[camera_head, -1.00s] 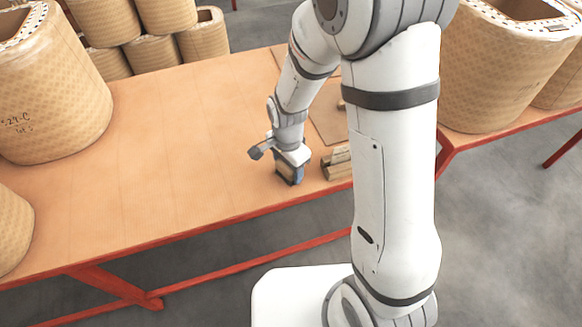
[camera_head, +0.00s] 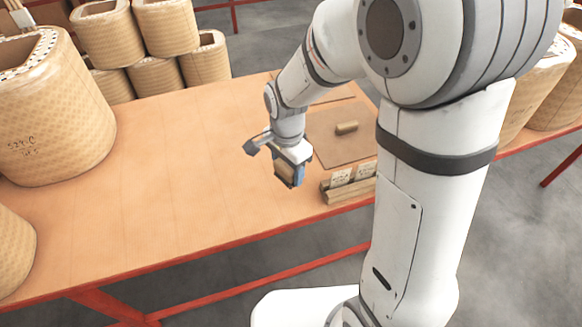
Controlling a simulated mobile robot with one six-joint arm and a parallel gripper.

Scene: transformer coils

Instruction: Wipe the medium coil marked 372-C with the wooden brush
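My gripper (camera_head: 291,172) is above the orange-brown table near its front edge, left of the card rack. Its blue fingers are closed around a tan piece with a dark lower edge, which looks like the wooden brush (camera_head: 284,170); the fingers hide much of it. It appears held just above the tabletop. The big coil (camera_head: 60,115) at the left carries a handwritten mark that looks like 524-C. No mark reading 372-C can be made out on any coil in view.
A slotted wooden rack (camera_head: 347,187) with white cards stands at the table's front. Behind it a small wooden block (camera_head: 346,128) lies on a brown mat (camera_head: 330,147). Stacked coils (camera_head: 165,28) stand beyond the table; more coils are at right, partly behind my arm. The table's middle is clear.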

